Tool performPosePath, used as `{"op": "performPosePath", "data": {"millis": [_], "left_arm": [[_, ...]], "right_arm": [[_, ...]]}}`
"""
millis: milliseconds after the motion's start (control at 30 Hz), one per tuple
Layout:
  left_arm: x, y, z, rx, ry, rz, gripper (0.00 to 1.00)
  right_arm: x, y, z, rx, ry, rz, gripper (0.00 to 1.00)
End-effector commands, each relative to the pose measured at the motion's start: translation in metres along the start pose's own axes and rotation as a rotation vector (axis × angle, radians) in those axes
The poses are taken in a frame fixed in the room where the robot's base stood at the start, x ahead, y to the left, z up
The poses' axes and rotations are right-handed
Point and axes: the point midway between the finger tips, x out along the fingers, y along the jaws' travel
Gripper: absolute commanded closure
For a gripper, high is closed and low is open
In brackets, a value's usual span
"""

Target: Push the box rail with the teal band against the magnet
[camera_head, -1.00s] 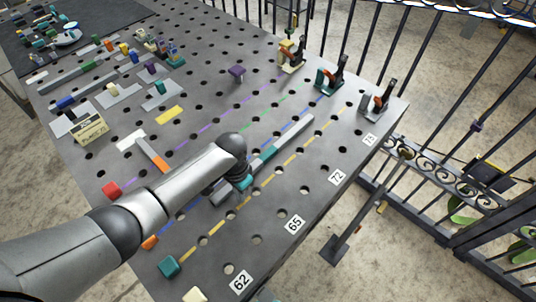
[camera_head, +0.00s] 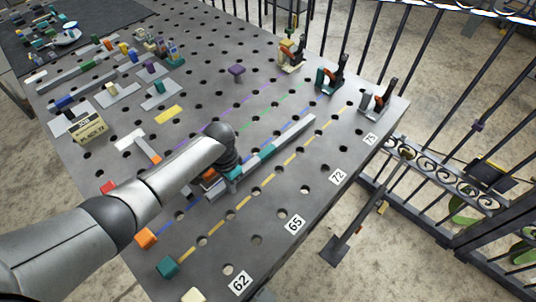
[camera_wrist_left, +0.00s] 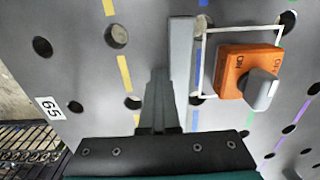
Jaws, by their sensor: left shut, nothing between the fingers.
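The box rail (camera_head: 290,134) is a long grey bar with a teal band (camera_head: 267,151), lying along the blue dashed line in the head view. My left gripper (camera_head: 232,174) is shut and empty at its near part. In the wrist view the shut fingers (camera_wrist_left: 158,98) are at the left side of the rail (camera_wrist_left: 182,60); contact is unclear. The orange magnet (camera_wrist_left: 237,72) with a grey ON/OFF knob is right of the rail, inside a thin white outline. A narrow gap shows between them. The magnet is partly hidden by my arm in the head view (camera_head: 208,175). My right gripper is out of view.
Toggle clamps (camera_head: 378,100) stand along the far right edge. Orange (camera_head: 146,238) and teal (camera_head: 168,267) blocks lie near the front left. Number labels (camera_head: 294,224) line the front right edge. A dark fence (camera_head: 420,65) stands beyond the table.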

Motion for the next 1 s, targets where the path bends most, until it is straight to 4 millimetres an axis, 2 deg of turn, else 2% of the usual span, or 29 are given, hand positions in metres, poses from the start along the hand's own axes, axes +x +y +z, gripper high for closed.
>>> {"op": "performPosePath", "data": {"millis": [1000], "left_arm": [[0.001,-0.038,0.0,-0.003,0.0,-0.005,1.0]], "right_arm": [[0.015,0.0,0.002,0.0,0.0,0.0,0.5]]}}
